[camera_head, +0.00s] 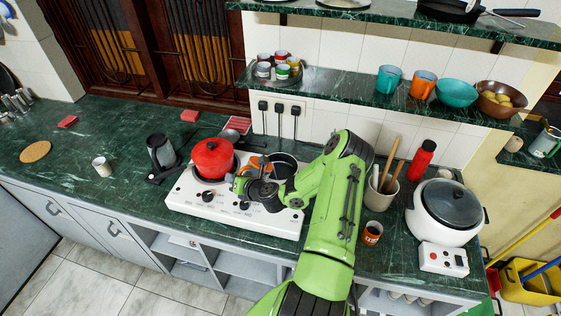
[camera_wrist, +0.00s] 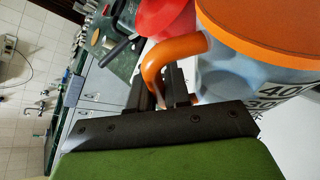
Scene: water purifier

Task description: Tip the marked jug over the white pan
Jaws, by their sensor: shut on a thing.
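The marked jug (camera_wrist: 225,75) has a grey-blue body with dark measuring numbers, an orange top and an orange handle. In the wrist view my gripper (camera_wrist: 165,92) is shut on the handle, and the jug fills the right side, cut off by the frame edge. In the head view only a bit of the jug's orange (camera_head: 258,162) shows behind my gripper, over the white stove; its tilt is hard to tell. A dark-looking round pan (camera_head: 284,159) is at the right of the stove, partly hidden by my arm; I cannot tell its outer colour.
A red lidded pot (camera_head: 212,158) stands on the left of the white stove (camera_head: 190,193). A black coffee maker (camera_head: 160,155) is left of it. An orange-brown cup (camera_head: 372,232), a utensil holder (camera_head: 381,190) and a white cooker (camera_head: 447,210) stand to the right. A shelf (camera_head: 350,92) hangs above.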

